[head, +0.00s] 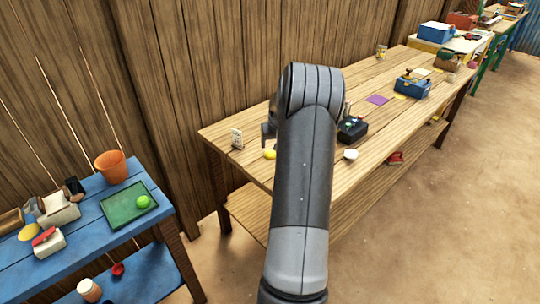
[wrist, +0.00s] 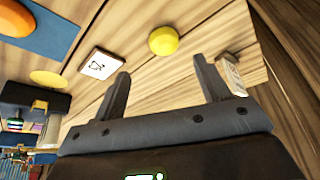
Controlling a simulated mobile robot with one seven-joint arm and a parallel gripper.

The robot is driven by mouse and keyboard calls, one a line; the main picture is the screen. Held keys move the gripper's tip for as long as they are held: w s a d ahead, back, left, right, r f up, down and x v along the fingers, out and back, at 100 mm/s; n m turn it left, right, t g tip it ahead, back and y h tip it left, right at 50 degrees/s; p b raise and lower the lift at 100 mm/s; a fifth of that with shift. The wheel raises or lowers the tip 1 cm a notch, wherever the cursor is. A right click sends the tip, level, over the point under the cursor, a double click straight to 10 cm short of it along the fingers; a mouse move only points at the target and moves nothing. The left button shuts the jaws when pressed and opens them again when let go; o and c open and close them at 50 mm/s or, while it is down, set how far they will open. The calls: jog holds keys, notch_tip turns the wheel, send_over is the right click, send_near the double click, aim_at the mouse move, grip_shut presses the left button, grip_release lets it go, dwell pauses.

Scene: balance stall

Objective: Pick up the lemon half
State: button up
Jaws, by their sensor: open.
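The lemon half (head: 269,154) shows as a small yellow dome on the wooden table near its left end, just left of my arm in the head view. In the wrist view the lemon half (wrist: 163,41) lies on the planks beyond my fingertips, roughly between their lines. My gripper (wrist: 158,70) is open with nothing between its fingers, and it is apart from the lemon half. In the head view my gripper (head: 267,132) shows only partly, above the lemon half; my arm hides the rest.
A white tile with a black drawing (wrist: 97,64) lies left of the fingers. A small standing card (wrist: 230,72) is close by the right finger. A flat yellow piece (wrist: 47,78) lies further left. A dark box (head: 352,129) stands right of my arm. Bare planks surround the lemon half.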

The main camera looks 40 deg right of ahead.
aim_at(271, 153)
jog(key=shift+a+x, duration=0.2)
jog(key=shift+x, duration=1.7)
jog(key=shift+a+x, duration=0.15)
jog(key=shift+x, duration=1.8)
jog(key=shift+c, duration=0.6)
jog(key=c, duration=0.9)
jog(key=shift+c, duration=0.2)
jog(key=shift+r, duration=0.15)
